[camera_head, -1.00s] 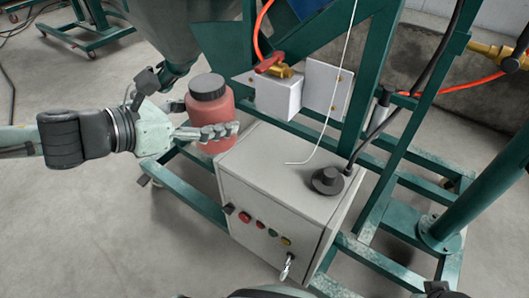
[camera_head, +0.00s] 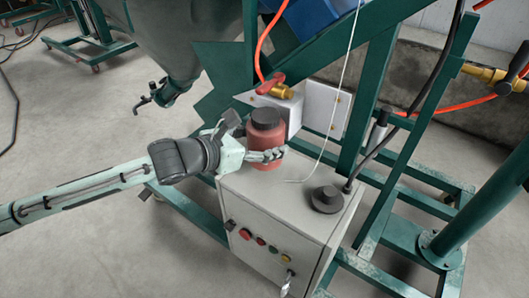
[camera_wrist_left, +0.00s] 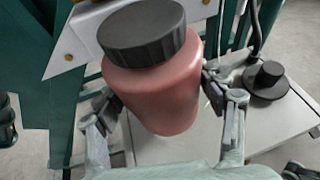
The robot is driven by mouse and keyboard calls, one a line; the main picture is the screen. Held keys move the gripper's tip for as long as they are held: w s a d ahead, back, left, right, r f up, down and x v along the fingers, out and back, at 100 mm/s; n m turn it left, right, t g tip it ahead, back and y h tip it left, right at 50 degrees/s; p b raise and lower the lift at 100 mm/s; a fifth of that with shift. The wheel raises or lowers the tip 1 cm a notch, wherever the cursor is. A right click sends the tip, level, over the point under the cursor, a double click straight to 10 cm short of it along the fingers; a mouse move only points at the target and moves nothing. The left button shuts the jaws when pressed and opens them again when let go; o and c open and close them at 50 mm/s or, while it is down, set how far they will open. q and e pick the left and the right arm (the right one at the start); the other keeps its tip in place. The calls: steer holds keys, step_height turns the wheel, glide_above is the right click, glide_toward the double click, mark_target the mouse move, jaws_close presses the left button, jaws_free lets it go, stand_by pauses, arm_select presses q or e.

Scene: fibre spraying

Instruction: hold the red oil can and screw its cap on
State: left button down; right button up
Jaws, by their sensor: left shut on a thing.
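The red oil can (camera_head: 264,146) is upright with a black cap (camera_head: 266,118) seated on its top. In the left wrist view the can (camera_wrist_left: 160,90) and cap (camera_wrist_left: 142,32) fill the middle. My left gripper (camera_head: 250,152) is shut on the can's body, one finger on each side. The can is at the back left of the grey control box's top; I cannot tell whether it touches it. My right gripper is not in view.
The control box (camera_head: 262,203) has coloured buttons on its front. Green frame posts (camera_head: 370,100) stand behind and right. A white bracket (camera_head: 322,108) and a red-handled brass valve (camera_head: 275,86) are close behind the can. A thin white cord hangs above the box top.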

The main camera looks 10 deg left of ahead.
arm_select(q)
steer(key=shift+f, duration=0.35)
step_height(320, 180, down, 3)
steer(key=shift+r, duration=0.2)
steer(key=shift+f, duration=0.3)
steer(key=shift+f+b, duration=0.2)
steer(key=shift+b, duration=0.1)
steer(key=shift+c, duration=1.2)
jaws_free()
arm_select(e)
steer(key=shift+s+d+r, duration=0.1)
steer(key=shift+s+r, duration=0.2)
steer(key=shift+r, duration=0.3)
